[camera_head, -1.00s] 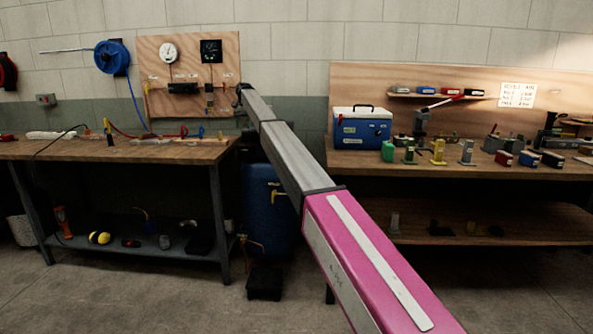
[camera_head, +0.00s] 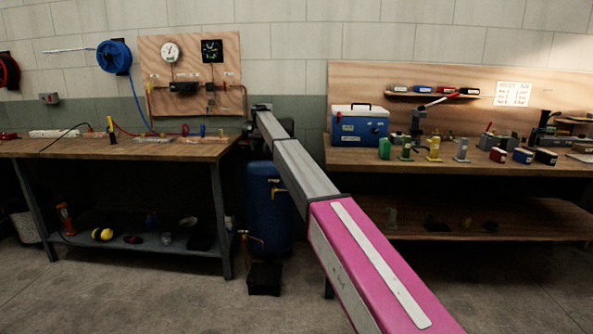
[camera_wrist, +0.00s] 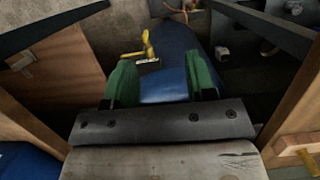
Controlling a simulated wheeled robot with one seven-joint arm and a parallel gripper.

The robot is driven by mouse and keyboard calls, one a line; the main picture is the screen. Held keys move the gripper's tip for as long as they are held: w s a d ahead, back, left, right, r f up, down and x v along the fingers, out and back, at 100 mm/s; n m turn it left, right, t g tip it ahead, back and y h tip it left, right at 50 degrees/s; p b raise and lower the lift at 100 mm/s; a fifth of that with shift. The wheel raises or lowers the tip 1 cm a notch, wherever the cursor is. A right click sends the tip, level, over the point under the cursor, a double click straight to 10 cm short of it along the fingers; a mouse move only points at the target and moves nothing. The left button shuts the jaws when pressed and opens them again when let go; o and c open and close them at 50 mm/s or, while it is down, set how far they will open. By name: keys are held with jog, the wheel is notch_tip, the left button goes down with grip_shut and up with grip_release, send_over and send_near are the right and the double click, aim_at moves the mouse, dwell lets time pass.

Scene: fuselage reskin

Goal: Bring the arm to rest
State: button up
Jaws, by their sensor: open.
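My arm (camera_head: 370,262), with a pink link nearest and grey links beyond, reaches out between two workbenches in the head view. Its far end (camera_head: 272,126) is by the right end of the left bench, above a blue tank. The fingers cannot be made out there. In the wrist view my gripper (camera_wrist: 164,86) shows two green fingers spread apart with nothing held between them. The blue tank (camera_wrist: 172,52) with a yellow valve handle (camera_wrist: 148,48) shows beyond and between the fingers.
The left workbench (camera_head: 110,149) carries hoses and tools. The right bench (camera_head: 350,158) holds a blue-and-white cooler (camera_head: 360,126) and several small coloured tools. The blue tank (camera_head: 268,205) stands in the gap between the benches. The floor (camera_head: 190,300) in front is clear.

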jog(key=s+d+f+t, duration=0.1)
jog(key=s+d+f, duration=2.2)
jog(key=s+f, duration=0.3)
jog(key=s+d+f, duration=0.3)
jog(key=s+d, duration=0.2)
jog(key=s, duration=0.6)
jog(key=s+d+f+t, duration=0.1)
jog(key=s+d+f, duration=0.2)
jog(key=s, duration=0.9)
jog(key=s+d+f, duration=0.3)
jog(key=s+d, duration=0.4)
jog(key=s, duration=0.4)
jog(key=shift+s+n+t, duration=0.2)
jog(key=shift+n+t, duration=0.1)
jog(key=shift+n, duration=0.1)
